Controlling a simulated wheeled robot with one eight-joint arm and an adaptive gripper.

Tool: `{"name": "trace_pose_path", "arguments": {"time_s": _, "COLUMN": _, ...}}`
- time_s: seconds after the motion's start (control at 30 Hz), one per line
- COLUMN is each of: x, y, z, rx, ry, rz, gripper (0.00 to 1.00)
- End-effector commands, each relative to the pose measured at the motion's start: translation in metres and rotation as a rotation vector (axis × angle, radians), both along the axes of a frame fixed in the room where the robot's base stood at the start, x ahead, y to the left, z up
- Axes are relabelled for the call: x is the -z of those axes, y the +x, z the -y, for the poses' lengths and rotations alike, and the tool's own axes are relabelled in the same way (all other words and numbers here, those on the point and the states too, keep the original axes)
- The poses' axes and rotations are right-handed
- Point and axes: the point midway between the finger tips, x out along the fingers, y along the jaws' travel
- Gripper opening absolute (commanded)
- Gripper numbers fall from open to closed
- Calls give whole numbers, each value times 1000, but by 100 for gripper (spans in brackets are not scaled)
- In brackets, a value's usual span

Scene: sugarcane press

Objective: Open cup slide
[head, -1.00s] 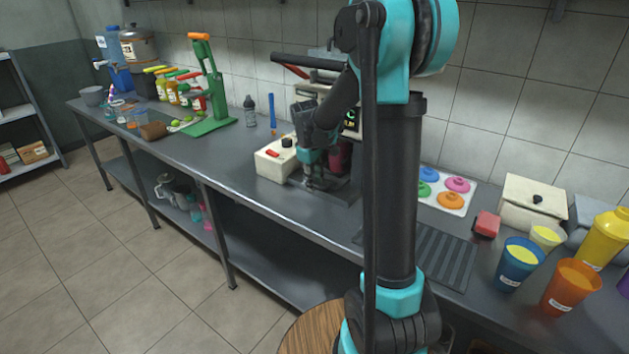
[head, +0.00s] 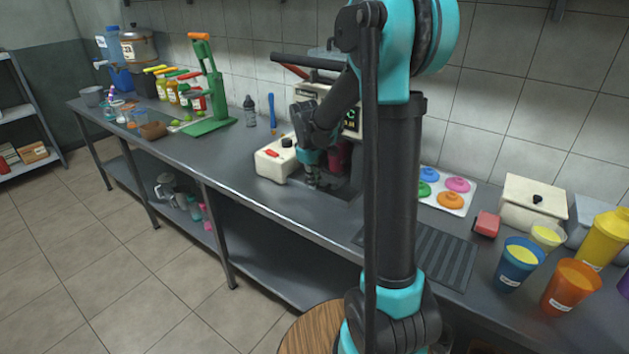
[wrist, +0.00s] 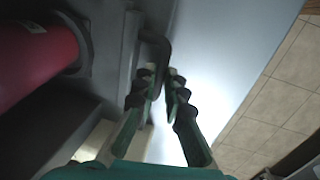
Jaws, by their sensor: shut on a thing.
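The sugarcane press (head: 318,95) stands against the wall, partly hidden behind my arm. A dark, curved handle (wrist: 158,48), seemingly of the cup slide, sits between my fingertips in the wrist view. My gripper (wrist: 163,82) is shut on this handle; it also shows low in front of the press in the head view (head: 313,184). A red-pink cup (wrist: 35,58) lies left of the handle in the wrist view and shows behind my gripper in the head view (head: 340,158). How far the slide stands out is hard to tell.
A cream box with a black knob (head: 272,160) stands just left of my gripper. Coloured lids (head: 450,200) and filled cups (head: 518,265) stand to the right.

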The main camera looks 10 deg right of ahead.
Motion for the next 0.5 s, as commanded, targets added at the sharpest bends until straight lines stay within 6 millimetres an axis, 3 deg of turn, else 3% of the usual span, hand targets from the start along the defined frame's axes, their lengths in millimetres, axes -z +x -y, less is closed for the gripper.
{"name": "trace_pose_path", "arguments": {"time_s": 0.23, "x": 0, "y": -23, "z": -24, "rx": -5, "ry": 1, "rz": -1, "gripper": 0}}
{"name": "trace_pose_path", "arguments": {"time_s": 0.5, "x": 0, "y": -69, "z": -69, "rx": -7, "ry": 0, "rz": -2, "gripper": 0}}
